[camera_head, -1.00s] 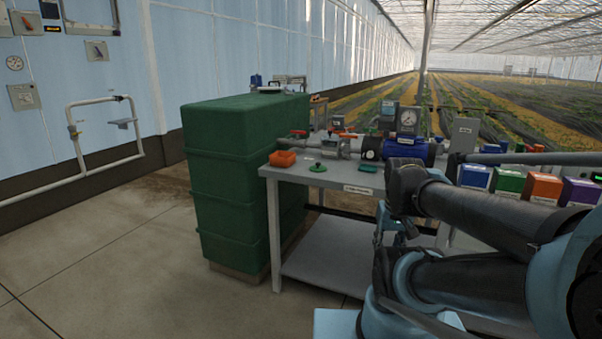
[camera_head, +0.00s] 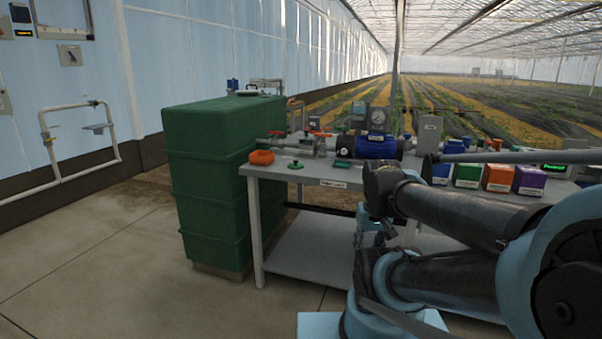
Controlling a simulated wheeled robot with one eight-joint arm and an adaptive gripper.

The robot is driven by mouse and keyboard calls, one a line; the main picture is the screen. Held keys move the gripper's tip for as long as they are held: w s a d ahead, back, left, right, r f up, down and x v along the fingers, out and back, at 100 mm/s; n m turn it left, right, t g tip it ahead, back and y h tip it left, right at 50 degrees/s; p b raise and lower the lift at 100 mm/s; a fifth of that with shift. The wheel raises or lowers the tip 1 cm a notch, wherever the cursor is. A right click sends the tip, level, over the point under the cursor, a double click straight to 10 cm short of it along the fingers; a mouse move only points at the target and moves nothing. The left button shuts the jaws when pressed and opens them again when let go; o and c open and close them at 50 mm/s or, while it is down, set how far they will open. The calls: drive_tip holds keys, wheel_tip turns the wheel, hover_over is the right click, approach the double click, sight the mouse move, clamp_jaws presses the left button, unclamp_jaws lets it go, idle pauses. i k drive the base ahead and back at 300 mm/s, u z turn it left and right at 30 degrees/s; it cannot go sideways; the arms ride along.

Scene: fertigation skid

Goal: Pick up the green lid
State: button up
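A small round green lid (camera_head: 295,165) with a raised knob lies flat on the grey bench top (camera_head: 262,170), near its front left. It stands apart from the orange tray to its left and a flat dark-green piece (camera_head: 342,164) to its right. My folded arm fills the lower right, over the bench's front side. Part of what may be my gripper (camera_head: 366,226) shows small and dark between the arm links, below bench-top height and right of the lid. I cannot tell whether its fingers are open or shut. Nothing touches the lid.
A large green tank (camera_head: 210,190) stands against the bench's left end. An orange tray (camera_head: 262,157), pipework with red handles and a blue pump (camera_head: 376,146) sit around the lid. Coloured boxes (camera_head: 468,174) line the right. Floor at front left is clear.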

sight(295, 164)
drive_tip(key=k, duration=0.25)
drive_tip(key=u, duration=0.35)
drive_tip(key=i, duration=0.5)
drive_tip(key=u, duration=0.1)
drive_tip(key=k, duration=0.45)
drive_tip(key=z, duration=0.5)
drive_tip(key=i, duration=1.25)
drive_tip(key=u, duration=0.6)
